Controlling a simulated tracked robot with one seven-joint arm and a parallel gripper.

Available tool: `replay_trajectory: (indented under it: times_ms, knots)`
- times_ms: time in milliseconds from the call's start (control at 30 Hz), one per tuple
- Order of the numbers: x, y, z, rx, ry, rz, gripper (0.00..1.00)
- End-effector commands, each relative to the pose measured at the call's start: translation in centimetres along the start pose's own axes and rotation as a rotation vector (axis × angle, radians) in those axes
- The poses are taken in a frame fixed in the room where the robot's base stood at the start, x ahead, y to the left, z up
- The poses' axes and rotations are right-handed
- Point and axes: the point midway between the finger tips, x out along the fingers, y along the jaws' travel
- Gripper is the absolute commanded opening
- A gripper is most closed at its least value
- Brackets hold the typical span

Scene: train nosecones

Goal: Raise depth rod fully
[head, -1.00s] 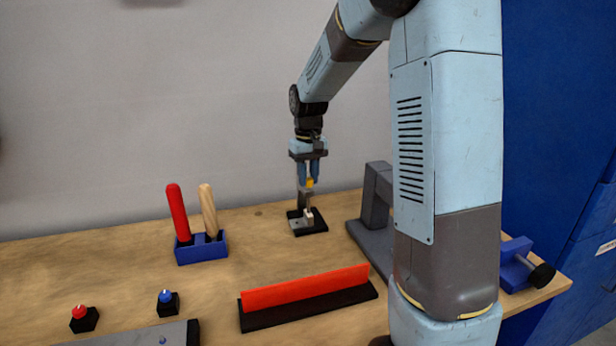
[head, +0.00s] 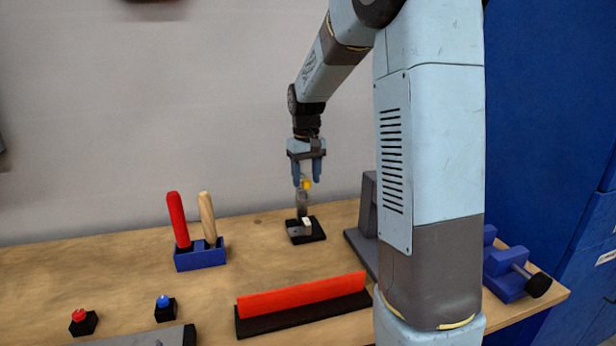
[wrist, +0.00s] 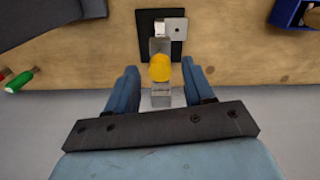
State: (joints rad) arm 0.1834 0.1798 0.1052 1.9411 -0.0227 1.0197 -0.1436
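The depth gauge stands on a black base (head: 309,236) near the back of the bench. It has a grey upright column, a small pale block low down and a yellow knob (head: 306,185) near the top. I take the knob to be on the depth rod; the rod itself is hard to make out. My gripper (head: 307,182) points down over the gauge with its fingers spread. In the wrist view, the yellow knob (wrist: 160,67) sits between my two blue fingers, with a gap on each side. Nothing is gripped.
A dark grey stand (head: 367,225) is close on the right of the gauge. A blue holder (head: 201,257) with red and wooden handles is at left. A red bar on a black base (head: 302,296) lies in front. Red and blue buttons are at front left.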

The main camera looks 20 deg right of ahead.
Motion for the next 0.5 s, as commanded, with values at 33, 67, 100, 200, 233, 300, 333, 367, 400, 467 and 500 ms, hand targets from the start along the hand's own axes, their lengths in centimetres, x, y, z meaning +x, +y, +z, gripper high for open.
replay_trajectory:
  times_ms: [33,67,100,200,233,300,333,367,400,467,500]
  knots:
    - [0.0,0.0,0.0,0.0,0.0,0.0,0.53]
    - [0.0,0.0,0.0,0.0,-0.001,0.0,0.53]
    - [0.0,0.0,0.0,0.0,-0.001,0.0,0.53]
    - [0.0,0.0,0.0,0.0,-0.001,-0.001,0.53]
    - [0.0,0.0,0.0,-0.001,-0.001,-0.001,0.53]
    - [-0.3,0.0,0.0,-0.001,0.0,0.0,0.53]
    - [-0.5,0.0,0.0,-0.001,0.001,0.0,0.53]
    - [-0.8,0.0,0.0,0.0,0.001,0.0,0.53]
    - [-1.3,0.0,0.0,0.0,0.001,0.0,0.53]
    - [-2.2,0.0,-0.1,0.0,0.003,0.0,0.53]
    - [-2.9,-0.1,0.0,0.0,0.002,0.0,0.53]
